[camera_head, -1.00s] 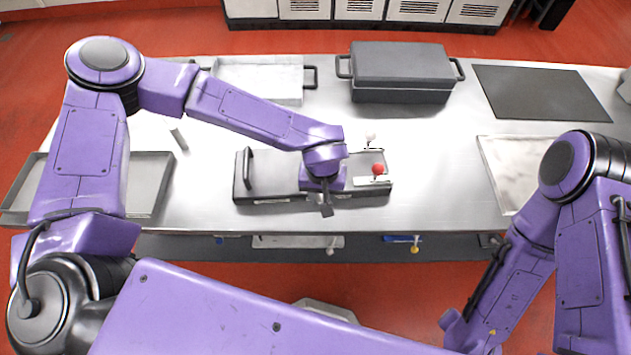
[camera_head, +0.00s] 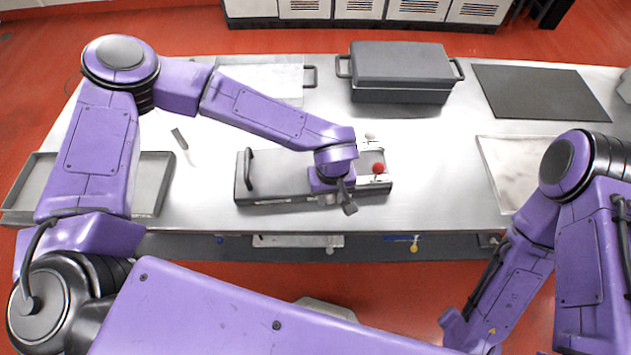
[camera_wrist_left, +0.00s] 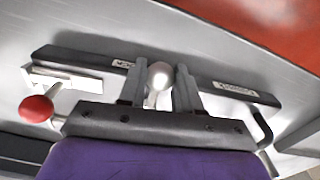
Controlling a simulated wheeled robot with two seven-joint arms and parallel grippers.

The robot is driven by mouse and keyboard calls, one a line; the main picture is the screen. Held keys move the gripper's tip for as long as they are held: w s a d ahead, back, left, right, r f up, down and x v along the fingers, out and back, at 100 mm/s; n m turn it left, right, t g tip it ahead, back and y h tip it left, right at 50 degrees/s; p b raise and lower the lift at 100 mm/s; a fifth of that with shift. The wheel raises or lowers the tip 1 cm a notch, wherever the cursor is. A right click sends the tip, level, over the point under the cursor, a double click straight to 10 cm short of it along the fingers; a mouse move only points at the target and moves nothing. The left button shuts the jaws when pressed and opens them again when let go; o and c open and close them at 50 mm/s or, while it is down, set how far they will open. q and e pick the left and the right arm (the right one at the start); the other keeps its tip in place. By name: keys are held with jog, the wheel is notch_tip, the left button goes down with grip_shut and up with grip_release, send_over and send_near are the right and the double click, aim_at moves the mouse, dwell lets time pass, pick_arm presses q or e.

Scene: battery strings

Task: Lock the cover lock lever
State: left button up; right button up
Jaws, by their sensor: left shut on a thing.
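The battery box (camera_head: 285,175) is a long dark grey case on the steel table, with a black handle (camera_head: 249,169) at its left end. My left gripper (camera_head: 346,198) is over the right half of the box at its front edge. In the left wrist view its two fingers (camera_wrist_left: 160,88) are shut on a pale round knob (camera_wrist_left: 158,74), which looks like the lock lever's knob. My right gripper is out of view.
A pale knob (camera_head: 370,137) stands behind the red one. A dark lidded case (camera_head: 403,73) is at the back, with a black mat (camera_head: 540,92) to its right. Shallow trays (camera_head: 150,200) lie at the left and right (camera_head: 485,165). The table right of the box is clear.

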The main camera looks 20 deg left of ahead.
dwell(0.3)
pick_arm(q)
jog(key=shift+w+d+n, duration=0.2)
jog(key=shift+d+n, duration=0.2)
jog(key=shift+n, duration=0.25)
jog(key=shift+w+d+n, duration=0.2)
jog(key=shift+d+n, duration=0.15)
jog(key=shift+n, duration=0.3)
jog(key=shift+w+d+n, duration=0.25)
jog(key=shift+d+n, duration=0.1)
jog(key=shift+n, duration=0.35)
jog(key=shift+w+d+n, duration=0.25)
jog(key=shift+n, duration=0.25)
jog(key=shift+w+d+n, duration=0.5)
jog(key=shift+w+n, duration=0.15)
jog(key=shift+n, duration=0.55)
jog(key=o, duration=1)
